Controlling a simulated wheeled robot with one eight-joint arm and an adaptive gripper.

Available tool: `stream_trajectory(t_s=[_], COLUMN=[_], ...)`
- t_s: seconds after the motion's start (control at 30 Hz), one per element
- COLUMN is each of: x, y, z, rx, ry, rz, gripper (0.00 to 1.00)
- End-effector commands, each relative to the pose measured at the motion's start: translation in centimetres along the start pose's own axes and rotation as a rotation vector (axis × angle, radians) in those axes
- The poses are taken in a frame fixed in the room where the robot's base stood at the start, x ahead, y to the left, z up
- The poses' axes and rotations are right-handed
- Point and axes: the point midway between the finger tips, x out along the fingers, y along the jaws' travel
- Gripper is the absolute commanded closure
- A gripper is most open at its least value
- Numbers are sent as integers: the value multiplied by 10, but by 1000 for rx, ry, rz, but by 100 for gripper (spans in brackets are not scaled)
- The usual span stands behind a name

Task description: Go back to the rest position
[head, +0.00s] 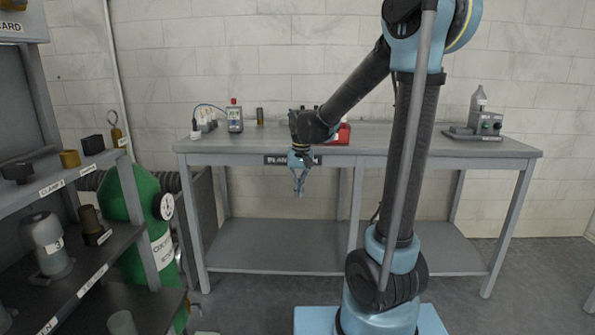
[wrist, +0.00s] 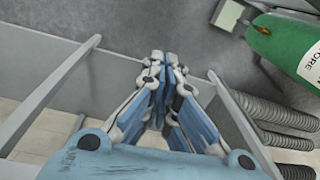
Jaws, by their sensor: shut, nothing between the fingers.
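My gripper (head: 299,189) hangs pointing down in front of the grey table (head: 230,147), just below the level of its top, in the head view. Its blue fingers are together and empty; in the wrist view the gripper (wrist: 165,72) also shows its fingertips meeting. My arm rises from its blue base, reaches up and bends down to the left toward the table's front edge. The gripper touches nothing that I can see.
A shelf rack (head: 95,165) with labelled parts stands at the left, beside a green cylinder (head: 135,205). On the table are a meter (head: 235,118), a red object (head: 343,134) partly behind my arm, and a device (head: 485,127). Floor shows at the right.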

Motion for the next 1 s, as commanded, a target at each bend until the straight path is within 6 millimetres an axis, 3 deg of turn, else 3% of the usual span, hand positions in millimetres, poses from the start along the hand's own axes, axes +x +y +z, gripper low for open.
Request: stream_trajectory(t_s=[0.1,0.47,0.77,1.0], x=[-11,-24,-18,-1], y=[25,85,124,148], z=[24,94,156,202], rx=[8,19,31,38], ry=[15,59,95,123], rz=[2,13,27,43], gripper=[100,100,100,100])
